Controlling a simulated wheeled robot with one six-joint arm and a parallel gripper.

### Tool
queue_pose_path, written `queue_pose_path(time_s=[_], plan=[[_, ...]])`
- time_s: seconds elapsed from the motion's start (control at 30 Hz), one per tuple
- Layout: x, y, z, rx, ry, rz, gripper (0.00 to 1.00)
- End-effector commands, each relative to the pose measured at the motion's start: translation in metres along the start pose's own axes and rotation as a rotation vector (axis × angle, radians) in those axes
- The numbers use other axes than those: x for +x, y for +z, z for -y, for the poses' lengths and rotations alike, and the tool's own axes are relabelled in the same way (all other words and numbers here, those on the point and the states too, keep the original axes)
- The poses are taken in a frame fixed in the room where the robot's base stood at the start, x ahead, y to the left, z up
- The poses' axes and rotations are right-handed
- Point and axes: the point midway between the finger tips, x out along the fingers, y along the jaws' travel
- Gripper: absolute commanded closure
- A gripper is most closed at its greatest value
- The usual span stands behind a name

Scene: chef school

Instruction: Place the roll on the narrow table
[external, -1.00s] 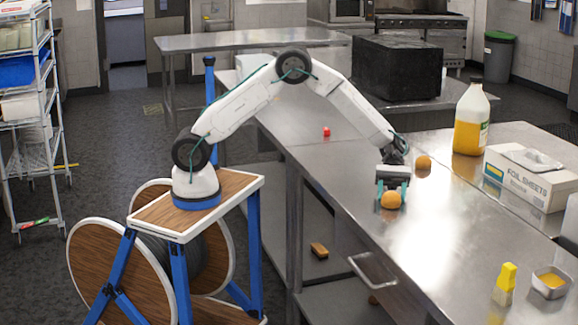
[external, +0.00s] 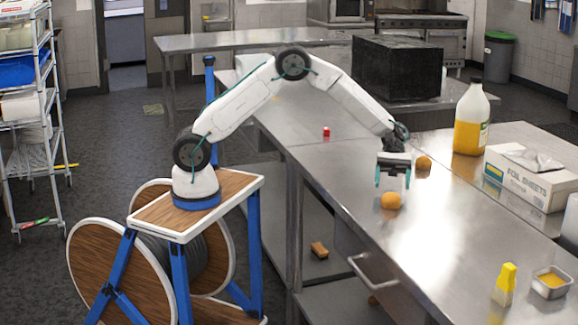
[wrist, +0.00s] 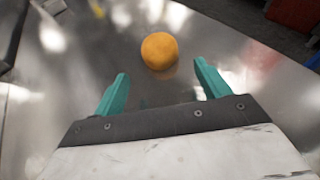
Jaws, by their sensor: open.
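A round orange-brown roll (external: 391,201) rests on the near steel worktop (external: 345,180). It also shows in the wrist view (wrist: 159,51), just beyond the fingertips. A second similar round thing (external: 424,163) lies farther back, beside my wrist. My gripper (external: 392,183) is open and empty, its teal fingers pointing down just above the nearer roll. In the wrist view the two fingers (wrist: 160,76) are spread wide with nothing between them. A long narrow steel table (external: 215,42) stands at the back left.
A juice jug (external: 469,125), a foil sheets box (external: 528,178), a yellow-topped block (external: 504,284) and a small steel pan (external: 549,283) stand to the right. A red cube (external: 326,132) lies farther back. A large black box (external: 397,66) stands behind the arm.

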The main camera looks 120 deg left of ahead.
Motion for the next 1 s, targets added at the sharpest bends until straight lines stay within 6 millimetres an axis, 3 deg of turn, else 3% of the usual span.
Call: queue_pose_path(time_s=[0.1, 0.3, 0.67, 0.77, 0.87, 1.0], plan=[[-0.027, 0.000, -0.001, 0.000, 0.003, 0.000, 0.25], [-0.055, 0.000, -0.001, 0.000, 0.002, 0.000, 0.25], [-0.062, 0.004, 0.002, 0.008, -0.005, -0.006, 0.25], [-0.055, 0.022, 0.013, 0.052, -0.029, -0.039, 0.25], [-0.043, 0.057, 0.038, 0.146, -0.082, -0.107, 0.25], [-0.023, 0.109, 0.093, 0.329, -0.186, -0.233, 0.25]])
